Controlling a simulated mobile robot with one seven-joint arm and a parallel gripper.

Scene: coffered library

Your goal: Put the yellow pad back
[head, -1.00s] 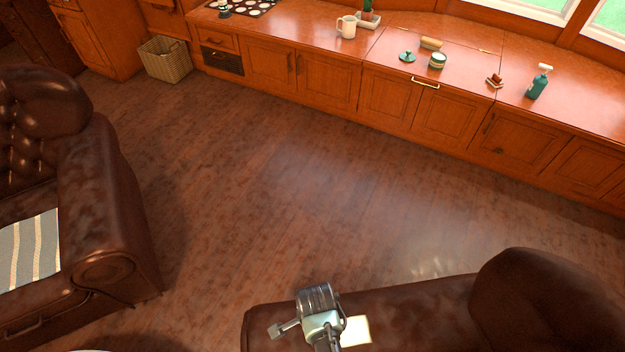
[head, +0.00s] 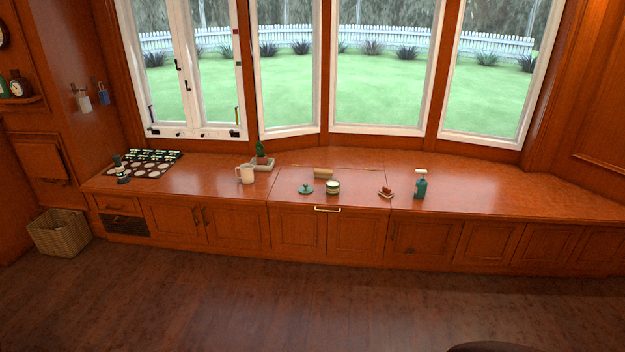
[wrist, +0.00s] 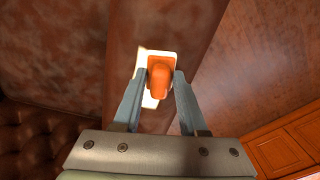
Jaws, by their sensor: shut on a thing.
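In the wrist view my gripper (wrist: 160,76) is shut on an orange block with a rounded knob (wrist: 160,82). A pale cream-yellow pad (wrist: 148,101) shows around and behind the block; I cannot tell if the two are joined. Brown leather (wrist: 130,30) lies behind them, and I cannot judge the gap to it. In the head view neither my gripper nor this pad is in sight. A small rust-brown piece with a pale base (head: 385,193) sits on the window counter (head: 450,205).
On the counter stand a green bottle (head: 420,187), a striped jar (head: 333,187), a teal lid (head: 306,189), a cream mug (head: 245,174) and a potted plant (head: 262,158). A wicker basket (head: 60,232) stands on the floor at left. The floor (head: 280,310) before the cabinets is clear.

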